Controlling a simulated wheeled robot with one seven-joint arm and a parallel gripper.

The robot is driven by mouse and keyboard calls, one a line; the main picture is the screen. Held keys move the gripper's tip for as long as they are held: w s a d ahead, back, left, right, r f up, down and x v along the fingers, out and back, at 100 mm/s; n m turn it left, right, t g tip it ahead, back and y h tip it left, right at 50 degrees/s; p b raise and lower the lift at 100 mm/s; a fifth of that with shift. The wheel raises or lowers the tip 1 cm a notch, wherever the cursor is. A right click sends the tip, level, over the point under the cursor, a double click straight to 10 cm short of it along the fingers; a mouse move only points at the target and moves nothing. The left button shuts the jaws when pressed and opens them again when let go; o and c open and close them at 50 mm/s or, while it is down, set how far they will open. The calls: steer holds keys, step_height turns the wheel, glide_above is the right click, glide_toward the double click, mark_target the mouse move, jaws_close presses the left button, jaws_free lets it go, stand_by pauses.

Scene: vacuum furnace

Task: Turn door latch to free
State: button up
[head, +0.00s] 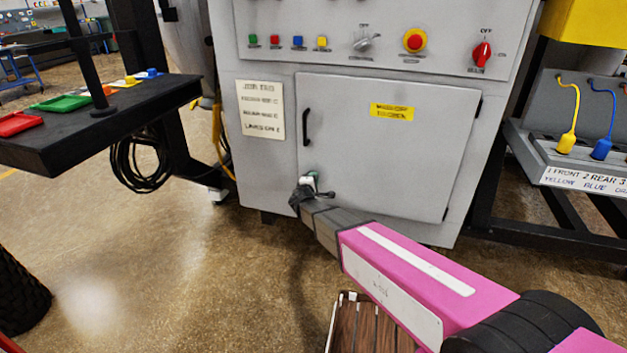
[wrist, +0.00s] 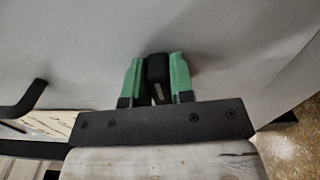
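The grey cabinet door (head: 390,160) is closed flush in its frame. The door latch is a small black piece at the door's lower left; in the wrist view the latch (wrist: 157,72) stands between the two green fingers. My gripper (head: 309,180) is at the door's lower left corner; in the wrist view its green fingers (wrist: 157,62) sit close against both sides of the latch and appear shut on it. In the head view my gripper and wrist mostly hide the latch, so its turn angle cannot be told there.
A black door handle (head: 306,127) is just above my gripper and also shows at left in the wrist view (wrist: 27,100). A control panel (head: 380,35) with buttons and a red switch is above. A black shelf (head: 100,115) juts in at left; a cable rack (head: 580,160) stands right.

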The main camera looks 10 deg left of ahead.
steer(key=o, duration=0.4)
steer(key=shift+c, duration=0.2)
steer(key=s, duration=1)
steer(key=shift+s+a, duration=0.4)
steer(key=d+f+m+g+h, duration=0.2)
steer(key=d+m+g+h, duration=0.6)
steer(key=d, duration=1.9)
steer(key=s+d+m+g+y, duration=0.9)
steer(key=s+d, duration=0.5)
steer(key=d, duration=0.2)
steer(key=shift+s+d+m+g+y, duration=0.35)
steer(key=shift+m+g, duration=0.15)
steer(key=shift+m, duration=0.5)
